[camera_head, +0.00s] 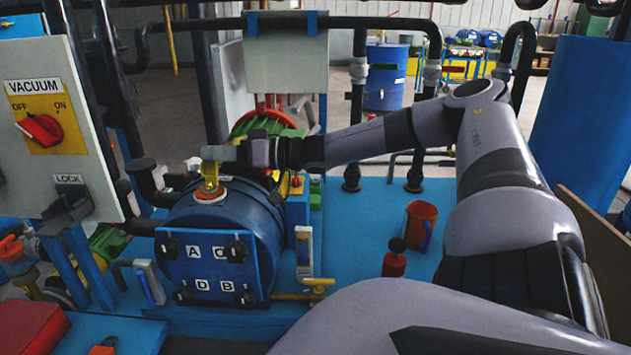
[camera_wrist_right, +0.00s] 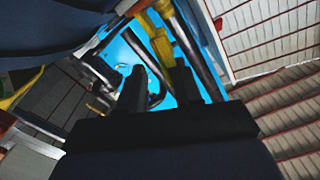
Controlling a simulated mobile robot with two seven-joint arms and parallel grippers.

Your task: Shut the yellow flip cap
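The yellow flip cap (camera_head: 210,176) stands upright on an orange and white collar (camera_head: 210,196) on top of the blue vessel (camera_head: 270,220) in the head view. My right gripper (camera_head: 212,153) reaches in from the right, level with the cap's top, and partly hides it. Whether it touches the cap I cannot tell. In the right wrist view the two dark fingers (camera_wrist_right: 158,85) stand apart with a clear gap. A yellow part (camera_wrist_right: 160,40) shows beyond the fingertips, and nothing is visible between them. My left gripper is in neither view.
A grey VACUUM panel (camera_head: 75,120) stands at the left. Black pipes (camera_head: 145,165) run close to the vessel's left side. A lettered plate (camera_head: 211,265) is on its front.

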